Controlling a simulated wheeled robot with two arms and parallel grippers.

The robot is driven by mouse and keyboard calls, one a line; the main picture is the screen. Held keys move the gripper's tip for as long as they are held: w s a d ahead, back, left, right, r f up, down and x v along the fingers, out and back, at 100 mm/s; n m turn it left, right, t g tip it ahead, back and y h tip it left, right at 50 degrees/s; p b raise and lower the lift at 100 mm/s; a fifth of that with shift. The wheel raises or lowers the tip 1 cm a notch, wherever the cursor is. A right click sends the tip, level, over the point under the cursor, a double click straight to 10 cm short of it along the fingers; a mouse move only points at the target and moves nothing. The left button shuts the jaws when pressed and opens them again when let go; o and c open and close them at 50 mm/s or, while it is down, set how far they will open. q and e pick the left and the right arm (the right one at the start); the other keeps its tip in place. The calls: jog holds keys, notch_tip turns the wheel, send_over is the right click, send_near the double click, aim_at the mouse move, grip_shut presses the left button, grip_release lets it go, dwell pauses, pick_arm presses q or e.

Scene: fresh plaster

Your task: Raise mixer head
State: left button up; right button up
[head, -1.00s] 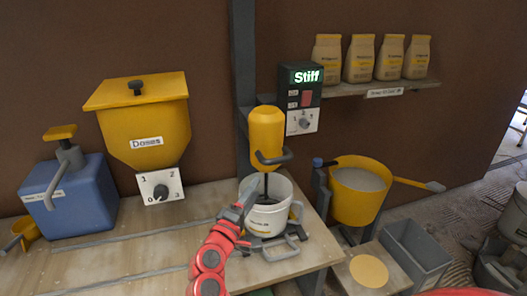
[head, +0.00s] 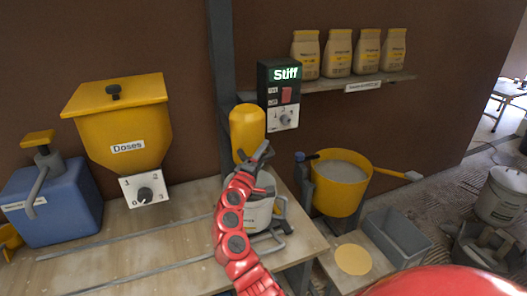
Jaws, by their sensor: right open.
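The yellow mixer head (head: 247,130) is upright on the dark post, over a white bucket (head: 258,217) on the bench. In the now view its handle and stirrer are largely hidden by my right gripper (head: 263,152) and arm. My right gripper is open and is at the lower front of the mixer head, where the handle is. I cannot tell whether it touches the handle. The control box (head: 278,97) beside the post reads "Stiff" and has a red switch and a dial. My left gripper is not in view.
A yellow doses hopper (head: 118,115) and a blue container (head: 52,205) with a pump are at the left. A yellow tub (head: 339,190) of grey material and a grey bin (head: 397,238) are to the right. A shelf (head: 372,84) holds several paper bags. The bench front is clear.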

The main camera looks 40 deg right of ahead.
jog(key=shift+w+d, duration=0.15)
jog(key=shift+d, duration=0.15)
jog(key=c, duration=0.9)
jog(key=shift+r, duration=0.1)
grip_shut()
jog(key=shift+r, duration=0.1)
